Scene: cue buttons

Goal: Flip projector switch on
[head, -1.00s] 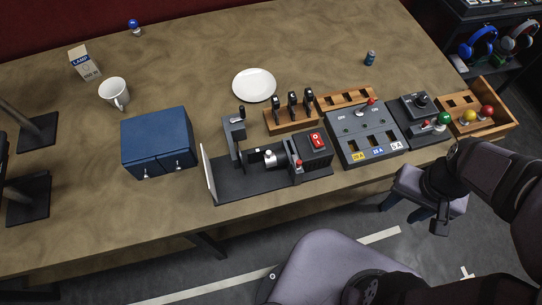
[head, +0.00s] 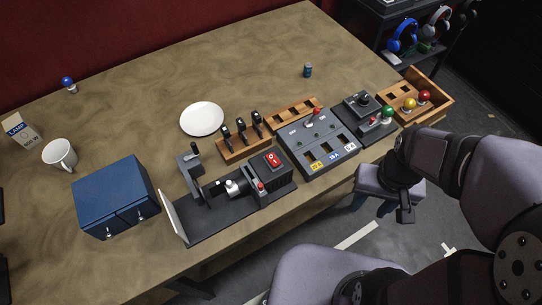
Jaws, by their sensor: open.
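The projector (head: 213,205) is a dark device on a long base near the table's front edge, with a white screen plate at its left end. Its red rocker switch (head: 272,159), marked O and I, sits on the black box at its right end. I cannot tell which way the rocker is tipped. A small red-tipped lever (head: 260,186) stands just in front of that box. My gripper (head: 405,214) hangs past the table's front edge, right of and apart from the projector. It is open and holds nothing that I can see.
A grey panel (head: 333,152) with a red-tipped lever and coloured labels stands right of the projector. A blue cabinet (head: 113,193) stands left. A plate (head: 202,119) lies behind.

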